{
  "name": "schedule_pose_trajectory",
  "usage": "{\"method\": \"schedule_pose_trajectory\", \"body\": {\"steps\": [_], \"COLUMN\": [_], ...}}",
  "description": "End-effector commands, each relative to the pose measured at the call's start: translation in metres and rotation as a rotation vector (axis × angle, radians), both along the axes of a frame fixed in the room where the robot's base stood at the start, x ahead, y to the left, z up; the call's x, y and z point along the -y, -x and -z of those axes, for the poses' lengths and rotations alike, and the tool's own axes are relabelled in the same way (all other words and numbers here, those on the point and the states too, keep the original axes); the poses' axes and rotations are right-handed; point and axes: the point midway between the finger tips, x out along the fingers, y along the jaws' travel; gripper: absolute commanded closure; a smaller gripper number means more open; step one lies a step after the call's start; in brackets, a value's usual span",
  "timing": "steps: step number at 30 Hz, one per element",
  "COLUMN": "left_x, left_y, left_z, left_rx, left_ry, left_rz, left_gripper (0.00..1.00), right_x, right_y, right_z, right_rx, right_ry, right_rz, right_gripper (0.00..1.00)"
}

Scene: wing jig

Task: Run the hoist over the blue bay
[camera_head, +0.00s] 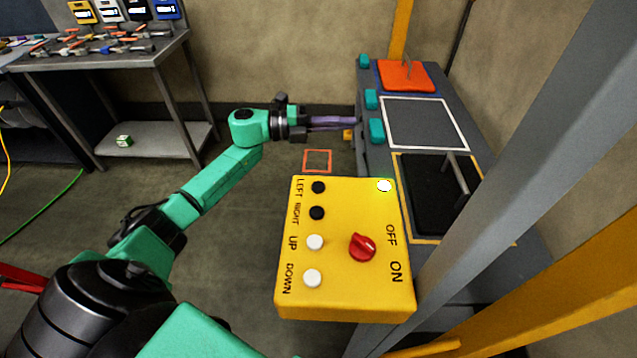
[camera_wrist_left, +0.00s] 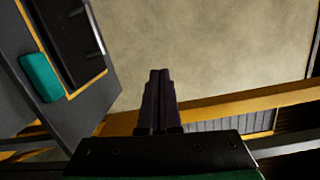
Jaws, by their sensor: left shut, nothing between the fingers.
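The yellow control box (camera_head: 340,290) stands in the front middle of the head view. It has black LEFT (camera_head: 318,187) and RIGHT (camera_head: 317,213) buttons, white UP (camera_head: 315,242) and DOWN (camera_head: 312,278) buttons, a red OFF/ON knob (camera_head: 362,247) and a white lamp (camera_head: 385,186). My left gripper (camera_head: 352,122) is shut and empty, beyond the box and apart from it, near the teal blocks on the bench. Its closed fingers also show in the left wrist view (camera_wrist_left: 160,75). My right gripper is out of view.
The grey bench (camera_head: 492,140) holds an orange plate with a handle (camera_head: 407,76), an empty white-outlined bay (camera_head: 424,122) and a black handled plate (camera_head: 430,195) in a yellow outline. A grey beam (camera_head: 530,130) crosses the right side. A tool table (camera_head: 105,58) stands back left.

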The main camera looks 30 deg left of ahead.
Motion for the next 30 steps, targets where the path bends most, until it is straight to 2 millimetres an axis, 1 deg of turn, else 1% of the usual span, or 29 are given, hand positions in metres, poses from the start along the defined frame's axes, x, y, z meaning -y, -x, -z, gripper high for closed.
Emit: {"method": "schedule_pose_trajectory", "body": {"steps": [1, 2, 3, 4, 6, 7, 9, 10, 13, 20, 23, 26, 30], "left_x": [0.010, 0.017, 0.024, 0.027, 0.025, 0.021, 0.013, 0.010, 0.005, 0.005, 0.006, 0.006, 0.006], "left_y": [0.017, 0.030, 0.051, 0.067, 0.102, 0.114, 0.134, 0.139, 0.147, 0.147, 0.147, 0.147, 0.147], "left_z": [-0.030, -0.043, -0.059, -0.067, -0.076, -0.077, -0.077, -0.077, -0.076, -0.076, -0.073, -0.064, -0.045], "left_rx": [0.089, 0.140, 0.205, 0.245, 0.306, 0.318, 0.329, 0.327, 0.323, 0.322, 0.322, 0.322, 0.322], "left_ry": [-0.112, -0.193, -0.313, -0.407, -0.620, -0.698, -0.830, -0.866, -0.916, -0.912, -0.911, -0.909, -0.908], "left_rz": [0.103, 0.176, 0.275, 0.348, 0.495, 0.544, 0.624, 0.645, 0.675, 0.675, 0.674, 0.674, 0.674], "left_gripper": [1.00, 1.00, 1.00, 1.00, 1.00, 1.00, 1.00, 1.00, 1.00, 1.00, 1.00, 1.00, 1.00], "right_x": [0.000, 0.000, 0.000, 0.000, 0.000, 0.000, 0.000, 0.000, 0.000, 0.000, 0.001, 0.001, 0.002], "right_y": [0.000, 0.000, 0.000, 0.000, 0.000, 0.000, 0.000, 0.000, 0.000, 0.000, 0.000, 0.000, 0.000], "right_z": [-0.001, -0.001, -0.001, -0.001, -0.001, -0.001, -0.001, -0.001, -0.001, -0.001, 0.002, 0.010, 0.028], "right_rx": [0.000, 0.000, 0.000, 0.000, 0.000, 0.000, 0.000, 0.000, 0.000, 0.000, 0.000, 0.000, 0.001], "right_ry": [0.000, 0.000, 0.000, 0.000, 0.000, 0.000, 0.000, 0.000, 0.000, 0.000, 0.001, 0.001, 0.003], "right_rz": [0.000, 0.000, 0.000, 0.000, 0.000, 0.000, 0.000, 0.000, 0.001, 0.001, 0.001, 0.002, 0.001], "right_gripper": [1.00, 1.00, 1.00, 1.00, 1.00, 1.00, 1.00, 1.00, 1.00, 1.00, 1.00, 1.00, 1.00]}}
